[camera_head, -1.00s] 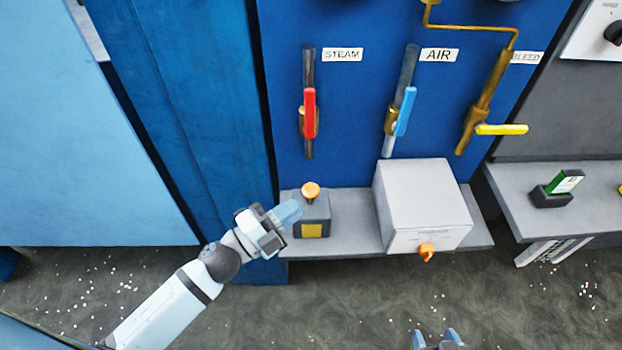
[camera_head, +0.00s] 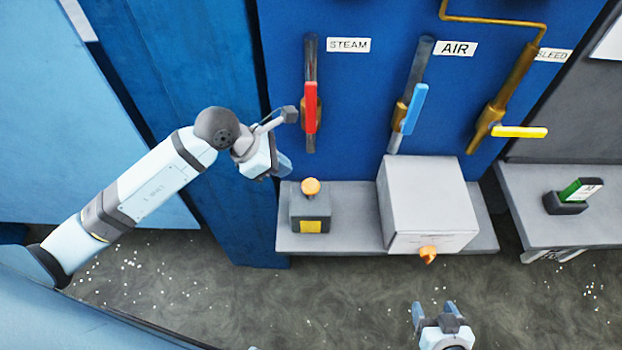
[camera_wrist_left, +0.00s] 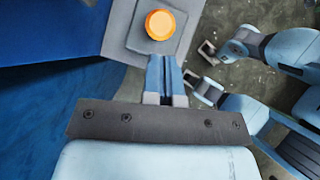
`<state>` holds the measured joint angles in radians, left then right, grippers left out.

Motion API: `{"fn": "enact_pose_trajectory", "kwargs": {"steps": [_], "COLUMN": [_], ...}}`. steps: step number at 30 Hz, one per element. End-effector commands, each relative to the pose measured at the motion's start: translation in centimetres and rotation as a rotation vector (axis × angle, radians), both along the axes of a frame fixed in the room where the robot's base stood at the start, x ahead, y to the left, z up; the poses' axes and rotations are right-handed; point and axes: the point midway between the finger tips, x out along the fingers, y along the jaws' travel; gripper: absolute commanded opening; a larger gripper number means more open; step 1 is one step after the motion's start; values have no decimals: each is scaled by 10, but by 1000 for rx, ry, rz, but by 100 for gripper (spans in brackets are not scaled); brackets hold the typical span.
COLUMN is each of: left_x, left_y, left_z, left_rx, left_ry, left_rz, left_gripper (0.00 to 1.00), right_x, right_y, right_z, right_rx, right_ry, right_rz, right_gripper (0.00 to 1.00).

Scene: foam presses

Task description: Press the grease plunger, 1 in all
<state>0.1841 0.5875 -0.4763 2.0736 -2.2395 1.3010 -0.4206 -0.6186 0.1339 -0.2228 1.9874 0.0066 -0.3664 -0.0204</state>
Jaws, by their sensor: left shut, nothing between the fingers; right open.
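The grease plunger is an orange round knob (camera_head: 311,187) on top of a small grey box (camera_head: 301,208) with a yellow patch on its front. The box stands at the left end of a grey shelf. My left gripper (camera_head: 283,166) is shut and empty, above and to the left of the knob, apart from it. In the left wrist view the knob (camera_wrist_left: 160,25) shows just beyond the shut fingertips (camera_wrist_left: 166,60). My right gripper (camera_head: 435,310) is open and empty, low in the head view, below the shelf.
Red (camera_head: 311,107), blue (camera_head: 413,108) and yellow (camera_head: 520,132) valve handles are on the blue panel above. The grey shelf (camera_head: 345,235) is bare between the boxes.

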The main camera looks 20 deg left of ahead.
Motion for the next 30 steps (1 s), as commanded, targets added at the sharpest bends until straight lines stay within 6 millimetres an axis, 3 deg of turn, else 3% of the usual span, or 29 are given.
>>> {"fn": "enact_pose_trajectory", "kwargs": {"steps": [11,21,30], "left_x": [1,12,18], "left_y": [-3,-25,-38], "left_z": [-5,-39,-55], "left_rx": [-5,-6,-6], "left_ry": [1,2,1], "left_rz": [0,1,1], "left_gripper": [0,0,0], "right_x": [-1,-2,0], "right_y": [0,4,8], "right_z": [-4,-22,-27], "right_rx": [1,7,11], "right_ry": [2,8,4], "right_rz": [0,5,14], "right_gripper": [66,66,66]}}
